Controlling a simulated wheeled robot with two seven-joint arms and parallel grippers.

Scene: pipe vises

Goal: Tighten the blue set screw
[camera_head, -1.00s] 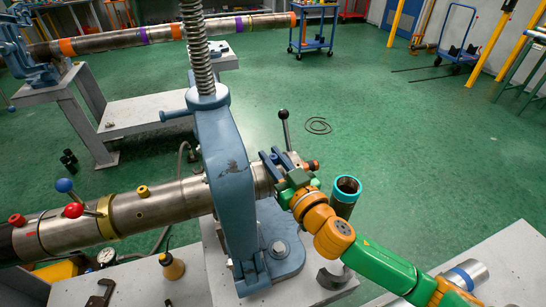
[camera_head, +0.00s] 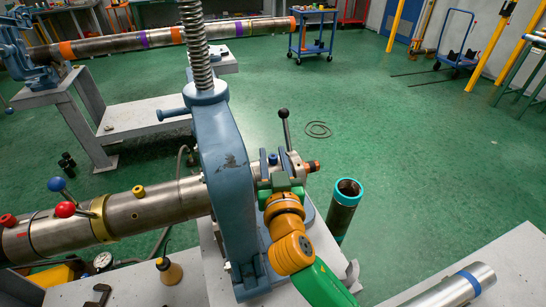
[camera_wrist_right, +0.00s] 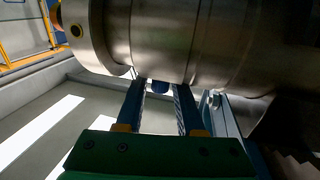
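The blue set screw (camera_head: 273,158) is a small blue knob on the steel pipe assembly, just right of the vise frame. In the right wrist view it shows as a dark blue knob (camera_wrist_right: 159,87) against the pipe (camera_wrist_right: 180,40). My right gripper (camera_head: 283,172) is at the pipe's end, just right of the vise. Its two fingers (camera_wrist_right: 158,100) stand apart on either side of the screw, with visible gaps, so it is open. The fingertips are partly hidden in the head view. My left gripper is not in view.
The blue-grey vise (camera_head: 229,175) with its tall threaded rod stands close left of my right gripper. A black-knobbed lever (camera_head: 285,128) rises behind it. A teal-rimmed upright pipe (camera_head: 345,205) stands to the right. Red-, blue- and yellow-topped fittings sit on the pipe at left.

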